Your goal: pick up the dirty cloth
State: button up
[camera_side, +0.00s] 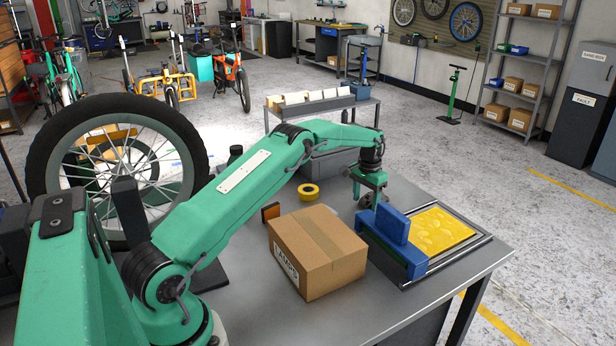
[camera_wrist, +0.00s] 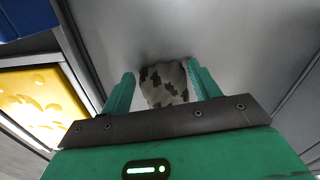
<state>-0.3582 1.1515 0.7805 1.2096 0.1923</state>
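The dirty cloth (camera_wrist: 165,86) is a crumpled, pale grey-white bundle with dark blotches. In the wrist view it sits between the two green fingers of my gripper (camera_wrist: 161,78), close to the right finger, with a small gap on the left. The fingers stand apart, and I see no firm squeeze on the cloth. In the side view my gripper (camera_side: 369,187) points down at the grey table behind the cardboard box. The cloth (camera_side: 366,201) shows there only as a small greyish patch, mostly hidden by the fingers and a blue block.
A cardboard box (camera_side: 317,250) stands in front of my gripper. A blue block (camera_side: 392,224) and a framed yellow sheet (camera_side: 440,232) are close on the right. The table's front right (camera_side: 420,301) is clear.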

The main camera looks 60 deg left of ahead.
jog(key=shift+c, duration=1.3)
jog(key=shift+r, duration=0.1)
jog(key=shift+w+r, duration=0.1)
jog(key=shift+r, duration=1.65)
jog(key=shift+d+r, duration=0.15)
jog(key=shift+r, duration=0.2)
jog(key=s+d+r, duration=0.2)
jog(key=d+r, duration=0.4)
jog(key=d, duration=0.5)
jog(key=shift+r, duration=0.3)
jog(key=shift+s, duration=0.1)
